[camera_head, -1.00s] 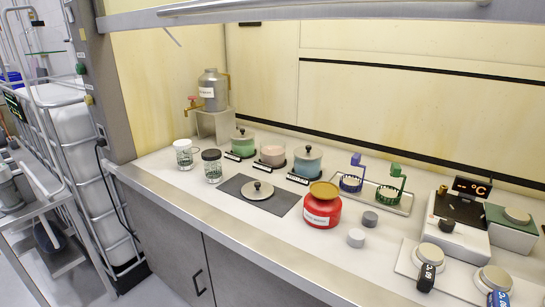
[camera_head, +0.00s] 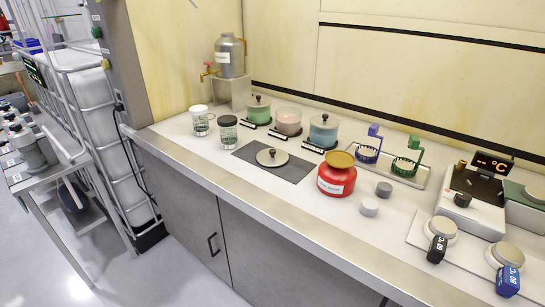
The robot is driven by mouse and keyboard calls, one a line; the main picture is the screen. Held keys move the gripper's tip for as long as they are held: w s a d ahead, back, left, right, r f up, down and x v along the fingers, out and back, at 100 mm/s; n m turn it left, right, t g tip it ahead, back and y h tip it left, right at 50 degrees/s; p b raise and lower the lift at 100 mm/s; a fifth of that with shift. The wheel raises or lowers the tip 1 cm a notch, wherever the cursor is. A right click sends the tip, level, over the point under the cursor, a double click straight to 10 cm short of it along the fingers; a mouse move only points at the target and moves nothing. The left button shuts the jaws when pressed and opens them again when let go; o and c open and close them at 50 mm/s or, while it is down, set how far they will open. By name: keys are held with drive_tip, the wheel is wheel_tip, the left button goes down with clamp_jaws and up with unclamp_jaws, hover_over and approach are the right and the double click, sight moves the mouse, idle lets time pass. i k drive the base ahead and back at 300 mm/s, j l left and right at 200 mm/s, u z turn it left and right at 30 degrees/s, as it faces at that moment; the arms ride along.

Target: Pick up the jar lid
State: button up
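The jar lid (camera_head: 272,158) is a round, pale grey disc with a black knob on top. It lies flat, knob up, on a dark grey mat (camera_head: 300,172) on the bench. Behind it stand a green jar (camera_head: 257,111), a pink jar (camera_head: 288,123) and a blue jar (camera_head: 323,133). The green and blue jars have black-knobbed lids on. The pink jar shows no knob and appears to have no lid. My gripper is not in view.
A red jar (camera_head: 337,178) with a golden top stands right of the mat. Two glass jars, white-capped (camera_head: 199,122) and black-capped (camera_head: 228,134), stand to the left. Two small grey cylinders are right of the red jar. The bench front edge (camera_head: 260,212) is clear.

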sight(270, 158)
drive_tip(key=i+j, duration=0.15)
drive_tip(key=j, duration=0.2)
drive_tip(key=i+j, duration=0.35)
drive_tip(key=j, duration=0.3)
drive_tip(key=i+j, duration=0.2)
drive_tip(key=j, duration=0.1)
